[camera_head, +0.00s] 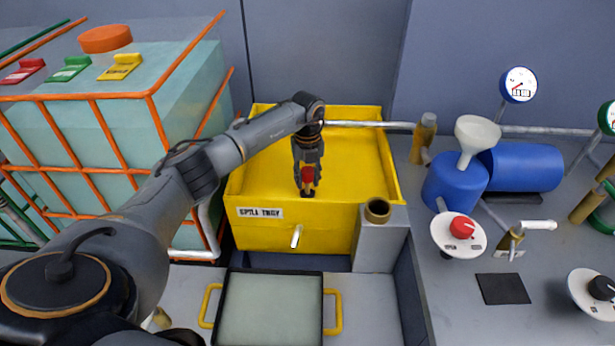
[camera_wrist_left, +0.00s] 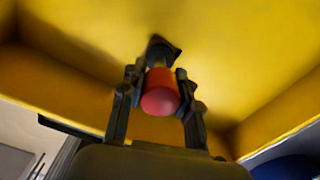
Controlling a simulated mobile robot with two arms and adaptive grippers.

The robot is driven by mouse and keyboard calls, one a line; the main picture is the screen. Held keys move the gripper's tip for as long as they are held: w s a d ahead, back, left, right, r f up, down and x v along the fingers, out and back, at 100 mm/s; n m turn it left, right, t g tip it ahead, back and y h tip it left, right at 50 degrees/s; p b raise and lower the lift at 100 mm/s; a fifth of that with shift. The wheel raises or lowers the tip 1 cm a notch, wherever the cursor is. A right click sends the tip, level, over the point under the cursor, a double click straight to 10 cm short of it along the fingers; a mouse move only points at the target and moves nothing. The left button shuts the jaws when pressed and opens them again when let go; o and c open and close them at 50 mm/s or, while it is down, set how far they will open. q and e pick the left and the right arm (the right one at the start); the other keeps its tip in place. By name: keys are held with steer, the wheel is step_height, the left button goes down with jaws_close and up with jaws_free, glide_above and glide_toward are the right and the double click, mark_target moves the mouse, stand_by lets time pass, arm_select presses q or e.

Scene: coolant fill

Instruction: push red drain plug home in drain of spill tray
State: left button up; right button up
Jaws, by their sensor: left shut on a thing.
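The yellow spill tray (camera_head: 362,165) stands in the middle of the head view, with a label on its front wall. My left gripper (camera_head: 308,186) reaches down into it near the front wall. It is shut on the red drain plug (camera_head: 308,175). In the left wrist view the red plug (camera_wrist_left: 161,92) sits between the two fingers (camera_wrist_left: 158,100). Beyond the plug is a dark drain fitting (camera_wrist_left: 160,50) on the yellow floor. The plug's far end seems to meet the drain, but how deep it sits is hidden. My right gripper is not in view.
A metal pipe (camera_head: 365,124) runs over the tray's back. A grey post with a round brass opening (camera_head: 377,209) stands at its front right. A shallow tray with yellow handles (camera_head: 270,305) lies in front. A blue can with a white funnel (camera_head: 455,185) stands right. A caged tank is left.

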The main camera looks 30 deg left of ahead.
arm_select(q)
steer(key=shift+f, duration=0.4)
steer(key=o, duration=1.1)
steer(key=shift+c, duration=0.2)
step_height(320, 180, up, 12)
steer(key=shift+s, duration=0.1)
